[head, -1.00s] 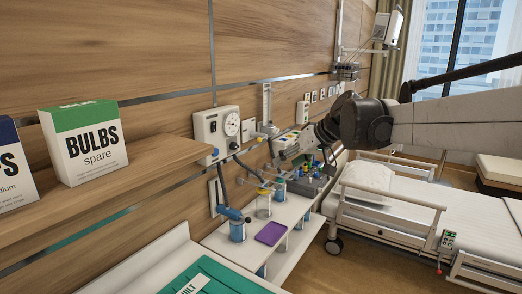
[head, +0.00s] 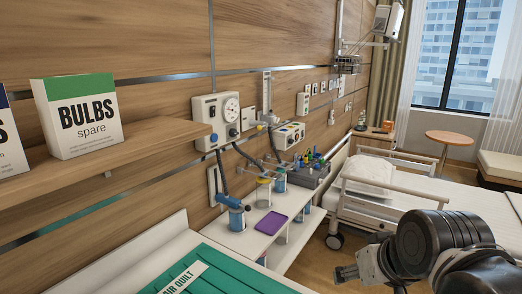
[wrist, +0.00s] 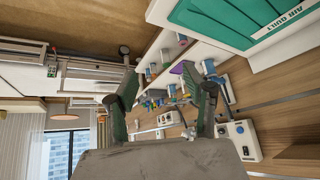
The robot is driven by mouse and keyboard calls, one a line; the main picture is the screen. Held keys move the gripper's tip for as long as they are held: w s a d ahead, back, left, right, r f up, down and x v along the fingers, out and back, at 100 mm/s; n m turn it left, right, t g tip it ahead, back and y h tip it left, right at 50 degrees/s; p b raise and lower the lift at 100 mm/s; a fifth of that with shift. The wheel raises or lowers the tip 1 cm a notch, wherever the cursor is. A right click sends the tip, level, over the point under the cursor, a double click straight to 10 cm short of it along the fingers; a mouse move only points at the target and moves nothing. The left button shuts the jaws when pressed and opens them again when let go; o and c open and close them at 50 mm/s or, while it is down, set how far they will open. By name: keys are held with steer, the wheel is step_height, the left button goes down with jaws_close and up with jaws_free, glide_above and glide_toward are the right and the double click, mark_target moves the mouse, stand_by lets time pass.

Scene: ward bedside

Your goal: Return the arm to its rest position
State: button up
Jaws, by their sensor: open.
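My gripper (head: 345,273) is low at the right in the head view, in front of the bed's near side and apart from everything. In the wrist view its two fingers (wrist: 163,108) are spread, with nothing between them but the distant shelf and wall. The dark wrist joint and part of my arm fill the lower right corner of the head view.
A white shelf unit (head: 243,247) holds a purple tray (head: 271,222) and jars. A wall gauge box (head: 217,120) hangs above. The bed (head: 435,187) stands right. A BULBS box (head: 78,115) sits on the wooden shelf (head: 120,158). A green air quilt box (head: 225,270) is at the front.

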steer(key=s+d+f, duration=0.1)
steer(key=s+f, duration=0.3)
steer(key=shift+d+m+h+b, duration=0.3)
steer(key=shift+d+h, duration=0.05)
steer(key=shift+h, duration=0.05)
